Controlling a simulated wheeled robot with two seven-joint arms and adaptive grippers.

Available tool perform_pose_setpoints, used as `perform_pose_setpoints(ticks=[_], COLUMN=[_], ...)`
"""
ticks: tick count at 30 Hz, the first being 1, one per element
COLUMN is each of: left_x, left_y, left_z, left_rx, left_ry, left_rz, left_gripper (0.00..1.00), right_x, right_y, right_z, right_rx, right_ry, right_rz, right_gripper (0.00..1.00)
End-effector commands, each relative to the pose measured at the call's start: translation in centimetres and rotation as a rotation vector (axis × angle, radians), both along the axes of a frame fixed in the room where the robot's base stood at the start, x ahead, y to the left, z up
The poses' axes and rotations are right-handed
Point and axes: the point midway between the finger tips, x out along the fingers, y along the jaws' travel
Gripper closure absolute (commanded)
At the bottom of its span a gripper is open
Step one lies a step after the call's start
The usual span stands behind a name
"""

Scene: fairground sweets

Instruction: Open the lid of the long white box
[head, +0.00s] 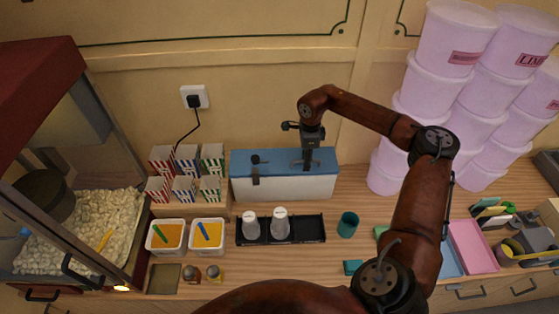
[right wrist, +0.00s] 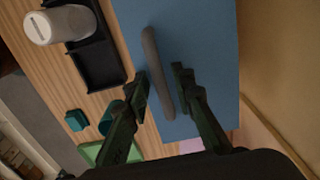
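The long white box (head: 285,188) stands against the back wall, with its blue lid (head: 278,155) closed on top. In the right wrist view the blue lid (right wrist: 205,40) fills the middle, with a grey bar handle (right wrist: 155,70) on it. My right gripper (head: 308,158) is over the lid, pointing down, right of the box's middle. In the wrist view its two fingers (right wrist: 161,78) are apart, one on each side of the handle. I cannot tell whether they touch it. A dark fitting (head: 256,170) sits at the lid's left front edge. My left gripper is out of view.
Striped cartons (head: 186,172) stand close to the box's left. A black tray (head: 300,229) with two white-topped shakers lies in front of the box, and a teal cup (head: 348,224) stands to its right. Stacked pink tubs (head: 445,95) rise at the right. The wall is close behind.

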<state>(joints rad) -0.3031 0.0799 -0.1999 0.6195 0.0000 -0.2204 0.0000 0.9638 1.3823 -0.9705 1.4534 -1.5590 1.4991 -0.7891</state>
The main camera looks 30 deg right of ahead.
Motion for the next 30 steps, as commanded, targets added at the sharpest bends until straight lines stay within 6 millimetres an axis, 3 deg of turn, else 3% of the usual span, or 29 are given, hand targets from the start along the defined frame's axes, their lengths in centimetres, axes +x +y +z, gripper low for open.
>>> perform_pose_setpoints(ticks=[9,30], left_x=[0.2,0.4], left_y=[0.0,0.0], left_z=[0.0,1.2], left_rx=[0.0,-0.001], left_ry=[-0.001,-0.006], left_rz=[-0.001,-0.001], left_gripper=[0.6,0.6], right_x=[0.0,1.2], right_y=[0.0,-0.7], right_z=[0.0,2.2], right_rx=[0.0,0.0], right_ry=[0.0,-0.001], right_rz=[0.0,0.001], right_gripper=[1.0,1.0])
